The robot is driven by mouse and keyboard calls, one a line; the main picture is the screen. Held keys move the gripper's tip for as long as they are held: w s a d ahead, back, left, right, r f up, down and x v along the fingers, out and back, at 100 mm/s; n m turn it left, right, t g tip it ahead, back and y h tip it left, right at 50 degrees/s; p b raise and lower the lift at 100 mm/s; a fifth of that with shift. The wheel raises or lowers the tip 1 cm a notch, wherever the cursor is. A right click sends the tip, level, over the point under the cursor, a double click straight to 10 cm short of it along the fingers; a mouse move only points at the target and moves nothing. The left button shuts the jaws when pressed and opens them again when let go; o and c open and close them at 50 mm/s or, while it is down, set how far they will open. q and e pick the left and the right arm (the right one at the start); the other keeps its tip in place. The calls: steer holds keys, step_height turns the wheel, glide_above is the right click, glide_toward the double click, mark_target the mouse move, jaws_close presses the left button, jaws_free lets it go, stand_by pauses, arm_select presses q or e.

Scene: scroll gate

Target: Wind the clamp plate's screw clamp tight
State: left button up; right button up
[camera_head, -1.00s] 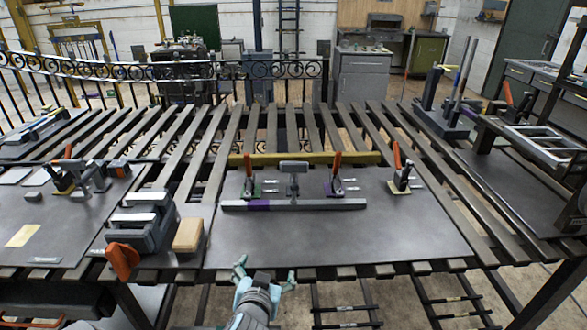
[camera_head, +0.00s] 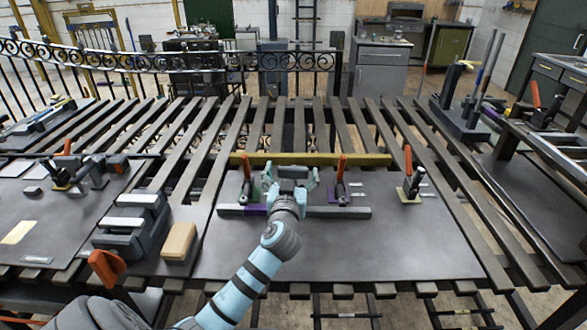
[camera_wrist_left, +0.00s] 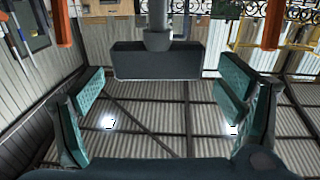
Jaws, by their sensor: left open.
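The clamp plate (camera_head: 400,250) is a dark grey sheet on the slatted bench in the middle of the head view. Its screw clamp (camera_head: 293,171) stands mid-plate behind a grey bar (camera_head: 346,212), largely hidden by my left gripper (camera_head: 290,182). In the left wrist view, the clamp's dark crosswise block (camera_wrist_left: 155,62) on a grey spindle (camera_wrist_left: 158,30) shows just beyond and between the teal fingers of my open left gripper (camera_wrist_left: 163,95). The fingers appear apart from the block. My right gripper is not in view.
Orange-handled clamps (camera_head: 341,182) (camera_head: 247,185) stand either side of the screw clamp, with another (camera_head: 411,182) farther right. A yellow bar (camera_head: 360,160) runs behind. A grey vise (camera_head: 133,224) and wooden block (camera_head: 178,242) lie left. The plate's right front is clear.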

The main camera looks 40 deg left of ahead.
arm_select(q)
steer(key=shift+x, duration=0.95)
steer(key=shift+d, duration=0.1)
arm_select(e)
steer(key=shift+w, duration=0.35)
arm_select(q)
steer(key=shift+s+r, duration=0.1)
steer(key=c, duration=1.2)
steer(key=shift+o, duration=0.2)
steer(key=shift+m+t+h, duration=0.4)
steer(key=shift+m+h, duration=0.1)
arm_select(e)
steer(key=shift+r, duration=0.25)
